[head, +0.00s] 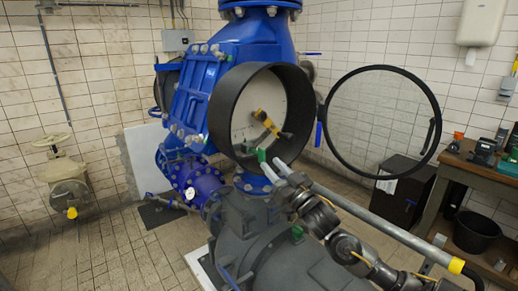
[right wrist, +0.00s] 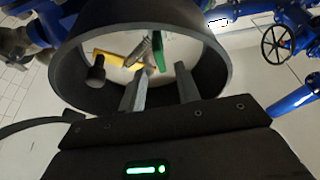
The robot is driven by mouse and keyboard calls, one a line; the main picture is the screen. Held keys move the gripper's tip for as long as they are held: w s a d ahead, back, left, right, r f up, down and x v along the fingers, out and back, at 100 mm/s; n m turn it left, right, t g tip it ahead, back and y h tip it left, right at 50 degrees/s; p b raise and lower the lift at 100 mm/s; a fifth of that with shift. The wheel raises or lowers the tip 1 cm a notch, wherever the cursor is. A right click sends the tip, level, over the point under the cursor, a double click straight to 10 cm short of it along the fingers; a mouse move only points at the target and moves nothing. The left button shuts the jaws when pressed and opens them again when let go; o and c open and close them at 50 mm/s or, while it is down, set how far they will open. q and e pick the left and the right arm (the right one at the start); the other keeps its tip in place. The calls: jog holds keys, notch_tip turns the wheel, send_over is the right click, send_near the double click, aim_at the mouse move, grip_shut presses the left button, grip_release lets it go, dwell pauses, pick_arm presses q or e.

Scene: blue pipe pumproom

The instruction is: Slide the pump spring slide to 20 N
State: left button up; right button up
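The black round housing (head: 219,112) on the blue pump stands open and holds a pale plate. On the plate are a yellow part (head: 267,122) and a black knob, which shows in the right wrist view (right wrist: 96,71). A grey, rod-like part that may be the spring (right wrist: 143,46) and a green piece (right wrist: 159,52) also show there. Which part is the slide, and any scale marks, I cannot tell. My right gripper (head: 273,170) is at the housing's lower rim; in the right wrist view its fingers (right wrist: 160,86) are apart, with nothing between them. My left gripper is not in view.
The round glass door (head: 380,120) is swung open to the right of the housing. Grey pump body (head: 270,250) lies below. A workbench (head: 470,165) with a black bucket (head: 478,231) stands at the right. A valve (head: 62,175) is on the left wall. Tiled floor is free at left.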

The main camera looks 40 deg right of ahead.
aim_at(259, 151)
jog(key=p+x, duration=0.2)
jog(key=x, duration=0.4)
jog(key=shift+w+r, duration=0.3)
jog(key=shift+w, duration=0.55)
grip_shut()
